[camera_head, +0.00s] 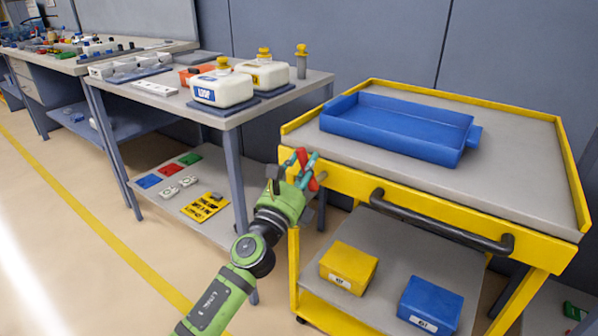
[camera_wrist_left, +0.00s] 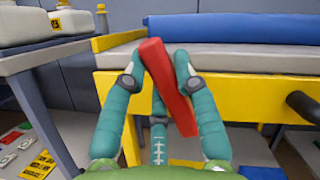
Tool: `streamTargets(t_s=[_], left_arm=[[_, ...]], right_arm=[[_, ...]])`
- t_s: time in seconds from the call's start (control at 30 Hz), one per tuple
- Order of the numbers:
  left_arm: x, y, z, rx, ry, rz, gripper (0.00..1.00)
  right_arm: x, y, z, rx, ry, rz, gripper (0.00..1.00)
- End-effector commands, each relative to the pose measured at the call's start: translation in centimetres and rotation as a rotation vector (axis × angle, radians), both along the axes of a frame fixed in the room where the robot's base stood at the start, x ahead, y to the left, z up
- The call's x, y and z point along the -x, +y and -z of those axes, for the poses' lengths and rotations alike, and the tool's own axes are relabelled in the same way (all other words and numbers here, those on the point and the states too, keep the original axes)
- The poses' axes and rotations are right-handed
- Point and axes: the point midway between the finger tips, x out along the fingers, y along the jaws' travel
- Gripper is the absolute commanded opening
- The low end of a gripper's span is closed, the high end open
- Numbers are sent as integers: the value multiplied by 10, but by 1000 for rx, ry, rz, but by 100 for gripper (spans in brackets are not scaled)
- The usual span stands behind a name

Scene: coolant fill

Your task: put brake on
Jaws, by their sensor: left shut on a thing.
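A red bar-shaped handle, apparently the brake lever (camera_head: 303,157), is at the front left corner of the yellow cart (camera_head: 345,182). In the left wrist view the red handle (camera_wrist_left: 168,85) stands tilted, its upper end leaning left, in front of the cart's yellow edge (camera_wrist_left: 240,97). My left gripper (camera_head: 301,166) is at this corner, its teal fingers closed around the handle. In the left wrist view the gripper's fingertips (camera_wrist_left: 157,75) press on the handle from both sides. The handle's mount is hidden. My right gripper is not in view.
A blue tray (camera_head: 395,128) sits on the cart top. A black push handle (camera_head: 440,226) crosses the cart's front. Yellow (camera_head: 348,267) and blue (camera_head: 430,304) boxes are on its lower shelf. The bench (camera_head: 238,117) at left holds white jugs (camera_head: 221,90). Floor in front is clear.

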Motion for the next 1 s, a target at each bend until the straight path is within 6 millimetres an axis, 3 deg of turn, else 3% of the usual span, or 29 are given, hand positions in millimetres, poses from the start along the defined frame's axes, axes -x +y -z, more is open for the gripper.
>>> streamTargets(t_s=[0.4,1.0], left_arm=[[6,-7,-7,-174,-132,-2,0],[7,-9,-8,-204,-155,-3,0]], right_arm=[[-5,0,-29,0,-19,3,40],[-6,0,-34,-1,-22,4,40]])
